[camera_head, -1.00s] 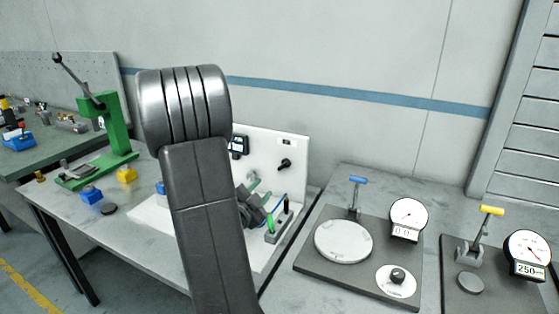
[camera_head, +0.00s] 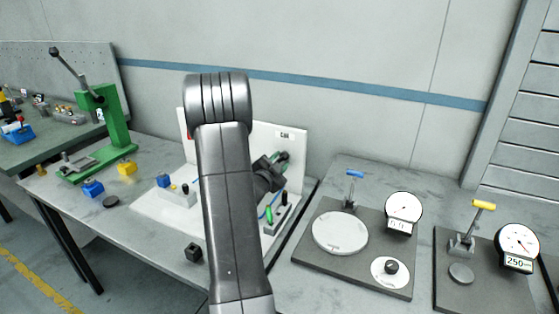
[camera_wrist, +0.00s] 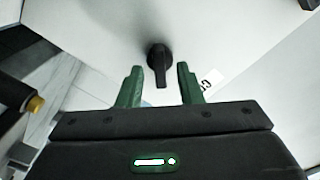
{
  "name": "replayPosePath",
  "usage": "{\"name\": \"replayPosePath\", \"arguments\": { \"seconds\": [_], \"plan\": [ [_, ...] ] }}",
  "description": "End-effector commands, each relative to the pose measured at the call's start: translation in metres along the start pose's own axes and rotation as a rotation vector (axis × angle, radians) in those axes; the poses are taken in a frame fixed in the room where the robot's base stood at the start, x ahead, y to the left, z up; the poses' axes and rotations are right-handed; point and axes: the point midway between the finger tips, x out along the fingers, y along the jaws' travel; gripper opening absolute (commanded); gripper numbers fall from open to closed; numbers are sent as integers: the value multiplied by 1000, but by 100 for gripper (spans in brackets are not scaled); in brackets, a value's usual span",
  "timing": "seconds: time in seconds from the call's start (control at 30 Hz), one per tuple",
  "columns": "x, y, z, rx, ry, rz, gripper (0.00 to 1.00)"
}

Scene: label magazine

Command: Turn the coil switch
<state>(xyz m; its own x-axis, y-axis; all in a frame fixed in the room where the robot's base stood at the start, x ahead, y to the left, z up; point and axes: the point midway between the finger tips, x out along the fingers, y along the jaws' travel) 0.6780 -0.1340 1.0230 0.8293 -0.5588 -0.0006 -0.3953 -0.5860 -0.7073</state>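The coil switch (camera_wrist: 160,62) is a black knob with a straight handle on a white upright panel (camera_wrist: 110,25). In the wrist view its handle points toward the bottom of the picture. My gripper (camera_wrist: 160,84) is open, its two green fingers on either side of the handle's lower end, with clear gaps on both sides. Whether the tips reach past the handle in depth I cannot tell.
My arm hides much of the panel. A round white plate fixture (camera_head: 340,232) with a dial gauge (camera_head: 403,208) stands to the right.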

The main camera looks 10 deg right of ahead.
Motion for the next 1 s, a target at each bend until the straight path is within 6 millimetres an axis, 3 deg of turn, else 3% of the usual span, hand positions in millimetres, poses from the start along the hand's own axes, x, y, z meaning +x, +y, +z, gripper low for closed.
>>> {"name": "replayPosePath", "arguments": {
  "seconds": [0.27, 0.47, 0.77, 1.0],
  "plan": [
    [2, 0, 0, 0, 0, 0, 33],
    [2, 0, 0, 0, 0, 0, 0],
    [2, 0, 0, -17, 0, 0, 0],
    [2, 0, 1, -125, 0, 0, 0]
  ]
}}
